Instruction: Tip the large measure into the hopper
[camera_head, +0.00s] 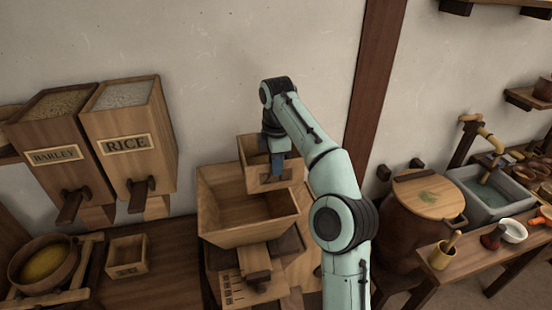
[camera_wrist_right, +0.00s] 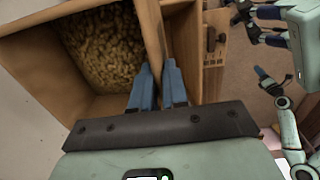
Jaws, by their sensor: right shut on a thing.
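My right gripper (camera_head: 277,163) is shut on the near wall of the large measure (camera_head: 252,150), a square wooden box. It holds the box above the back of the hopper (camera_head: 232,236), about upright. In the right wrist view, the fingers (camera_wrist_right: 157,85) pinch the wall of the measure (camera_wrist_right: 35,60). Light brown grain (camera_wrist_right: 105,45) lies inside it. The hopper is a wide, open wooden funnel, and the inside that shows looks empty. My left gripper is outside the head view; blue and dark parts of mine show at the right of the wrist view, their jaw state unclear.
Barley (camera_head: 50,150) and rice (camera_head: 128,140) bins hang on the wall at left. A small wooden box (camera_head: 127,268) and a bowl of yellow grain (camera_head: 42,262) stand on the counter. A lidded barrel (camera_head: 425,225) and a stone basin (camera_head: 490,190) are at right.

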